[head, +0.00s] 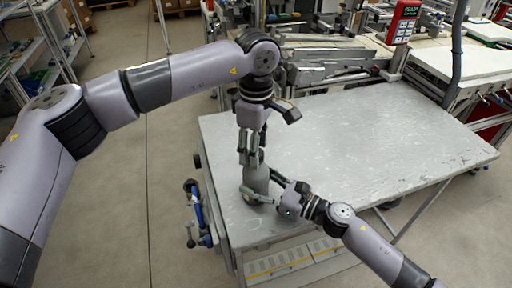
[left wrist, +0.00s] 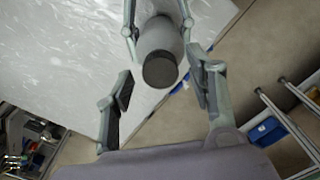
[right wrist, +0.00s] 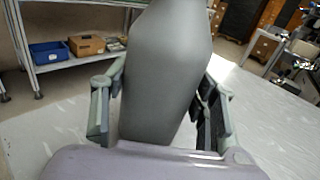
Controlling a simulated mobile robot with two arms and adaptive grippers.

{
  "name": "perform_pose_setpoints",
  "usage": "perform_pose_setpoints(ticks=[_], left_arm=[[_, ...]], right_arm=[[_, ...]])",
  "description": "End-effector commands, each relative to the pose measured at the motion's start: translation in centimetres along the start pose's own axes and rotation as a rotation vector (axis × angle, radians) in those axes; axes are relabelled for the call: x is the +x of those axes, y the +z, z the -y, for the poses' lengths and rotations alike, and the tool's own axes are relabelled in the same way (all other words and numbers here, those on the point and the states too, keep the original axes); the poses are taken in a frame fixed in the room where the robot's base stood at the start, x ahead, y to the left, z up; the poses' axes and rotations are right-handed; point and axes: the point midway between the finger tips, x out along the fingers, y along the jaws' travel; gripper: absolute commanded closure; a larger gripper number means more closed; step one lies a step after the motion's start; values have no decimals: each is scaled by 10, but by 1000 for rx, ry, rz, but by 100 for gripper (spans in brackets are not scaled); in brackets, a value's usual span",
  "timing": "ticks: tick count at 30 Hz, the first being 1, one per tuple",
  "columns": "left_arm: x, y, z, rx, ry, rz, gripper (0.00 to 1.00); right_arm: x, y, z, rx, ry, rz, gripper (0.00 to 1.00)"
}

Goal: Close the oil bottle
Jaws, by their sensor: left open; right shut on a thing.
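The oil bottle (head: 256,180) is grey and stands upright at the table's near left corner. My right gripper (head: 270,196) is shut around its body from the right. In the left wrist view the bottle (left wrist: 160,38) shows from above, with a dark round top (left wrist: 159,71); I cannot tell how tightly that top sits. My left gripper (head: 250,156) points down over the top, open, its fingers (left wrist: 158,92) apart on either side. In the right wrist view the grey bottle (right wrist: 165,65) fills the space between my right fingers (right wrist: 160,108).
The grey table (head: 350,150) is bare to the right of the bottle. A blue clamp-like fitting (head: 197,210) is at the table's left side. Machinery with a red device (head: 403,20) stands behind. Shelving (head: 45,50) is at the far left.

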Motion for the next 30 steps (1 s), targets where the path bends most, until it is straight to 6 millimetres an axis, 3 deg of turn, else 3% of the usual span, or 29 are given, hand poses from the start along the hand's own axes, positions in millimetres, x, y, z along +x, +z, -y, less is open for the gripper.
perform_pose_setpoints(ticks=[9, 20, 26, 30], left_arm=[[-38, 0, 0, 0, 2, -1, 50], [-40, 0, 0, -15, 1, 0, 51], [-47, 0, 0, -212, 1, 0, 51], [-55, 0, 0, -470, 2, 0, 51]], right_arm=[[0, -1, 0, 1, 0, -1, 100], [0, -1, 0, 1, 0, -1, 100], [0, -1, 0, 1, 0, -1, 100], [0, -1, 0, 1, 0, -1, 100]])
